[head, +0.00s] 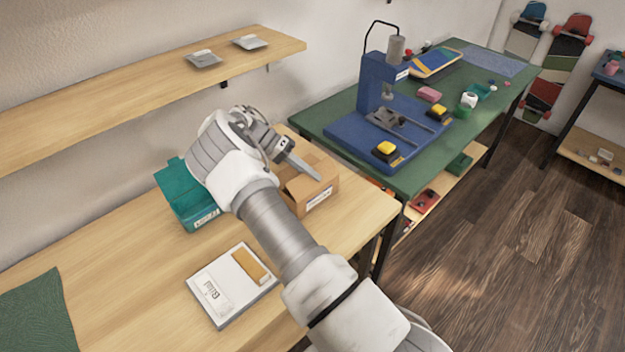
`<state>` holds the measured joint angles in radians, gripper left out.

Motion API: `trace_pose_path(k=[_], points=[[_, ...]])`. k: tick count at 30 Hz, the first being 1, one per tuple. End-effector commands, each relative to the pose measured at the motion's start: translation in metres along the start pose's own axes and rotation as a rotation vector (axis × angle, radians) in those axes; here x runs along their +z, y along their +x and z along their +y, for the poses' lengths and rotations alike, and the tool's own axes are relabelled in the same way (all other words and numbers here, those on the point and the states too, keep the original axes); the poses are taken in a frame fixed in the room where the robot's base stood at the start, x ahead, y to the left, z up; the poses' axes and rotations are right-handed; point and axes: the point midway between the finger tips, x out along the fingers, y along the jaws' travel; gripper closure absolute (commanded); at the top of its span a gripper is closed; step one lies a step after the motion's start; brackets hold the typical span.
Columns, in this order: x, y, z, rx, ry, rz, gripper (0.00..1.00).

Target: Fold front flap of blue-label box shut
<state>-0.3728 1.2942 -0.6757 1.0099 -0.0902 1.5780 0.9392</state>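A brown cardboard box (325,187) stands near the right end of the wooden table, with part of its open top showing. A pale label with dark print is on its near face; I cannot make out a blue label. My gripper (303,166) is over the box's top, with a long grey finger reaching across it toward the right. I cannot tell whether it touches a flap, or whether the fingers are apart. My arm hides the left part of the box, and the state of the front flap is unclear.
A teal bin (178,203) stands left of the box. A white board with a tan block (251,265) lies in front on the wooden table (120,270). A shelf (110,108) runs along the wall. A green bench (325,112) with a blue press (372,85) stands behind, right.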

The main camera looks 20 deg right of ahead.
Motion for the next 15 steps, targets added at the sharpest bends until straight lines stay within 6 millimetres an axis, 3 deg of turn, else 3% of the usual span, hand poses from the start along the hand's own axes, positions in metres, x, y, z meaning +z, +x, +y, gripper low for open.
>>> trace_pose_path(k=[15], points=[[0.0003, 0.0007, -0.0066, 0.130, -0.056, -0.001, 1.00]])
